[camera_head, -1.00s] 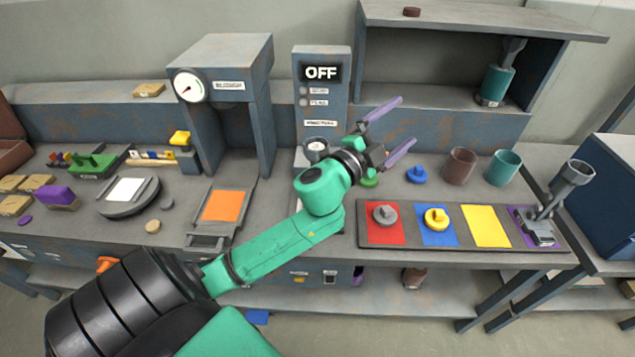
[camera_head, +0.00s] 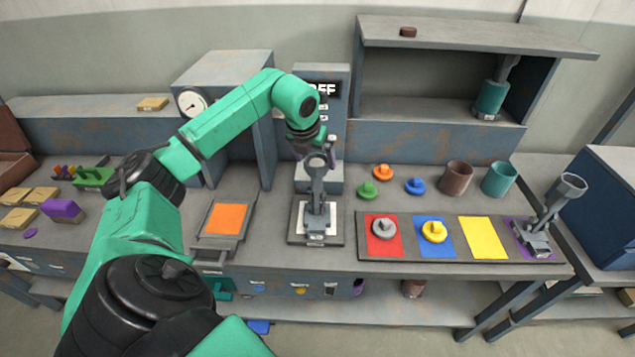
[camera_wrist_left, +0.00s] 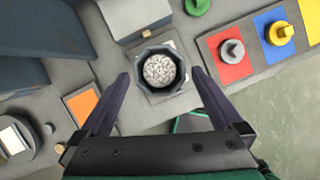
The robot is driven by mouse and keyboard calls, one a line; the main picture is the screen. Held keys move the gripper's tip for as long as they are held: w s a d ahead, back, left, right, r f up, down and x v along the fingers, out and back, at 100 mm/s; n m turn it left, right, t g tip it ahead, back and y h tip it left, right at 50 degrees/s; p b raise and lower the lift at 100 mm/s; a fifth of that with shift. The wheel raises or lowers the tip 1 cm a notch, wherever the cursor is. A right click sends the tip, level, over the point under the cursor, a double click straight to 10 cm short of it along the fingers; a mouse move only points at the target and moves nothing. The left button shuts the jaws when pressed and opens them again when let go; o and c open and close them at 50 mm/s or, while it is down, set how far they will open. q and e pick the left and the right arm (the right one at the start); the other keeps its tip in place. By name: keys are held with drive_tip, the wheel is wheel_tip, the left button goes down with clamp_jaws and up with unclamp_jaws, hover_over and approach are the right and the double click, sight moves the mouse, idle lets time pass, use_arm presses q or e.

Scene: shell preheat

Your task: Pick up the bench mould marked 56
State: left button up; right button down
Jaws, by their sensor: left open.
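A grey mould (camera_head: 317,207) with a cup on a tilted stem stands on a plate with a white square in front of the OFF control box. Its small label is too small to read. My left gripper (camera_head: 316,150) points down at the mould's cup in the head view, partly hiding it. In the left wrist view my left gripper (camera_wrist_left: 160,78) is open, its purple fingers apart on either side of the dark cup (camera_wrist_left: 147,63), which is filled with pale grains. A similar grey mould (camera_head: 538,238) stands on the purple square at the right. My right gripper is out of view.
A strip with red, blue and yellow (camera_head: 483,232) squares lies right of the plate. Green, orange and blue knobbed pieces (camera_head: 415,186) stand behind it, near brown (camera_head: 457,172) and teal (camera_head: 499,180) cups. An orange pad (camera_head: 226,218) is to the left.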

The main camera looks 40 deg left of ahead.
sight(316, 164)
use_arm(q)
drive_tip(key=p+x, duration=0.3)
drive_tip(key=shift+f, duration=0.15)
drive_tip(key=x, duration=0.2)
drive_tip(key=shift+w+f, duration=0.1)
drive_tip(key=shift+f, duration=0.25)
drive_tip(key=shift+w+a+f, duration=0.1)
drive_tip(key=shift+f, duration=0.1)
drive_tip(key=shift+r, duration=0.1)
clamp_jaws()
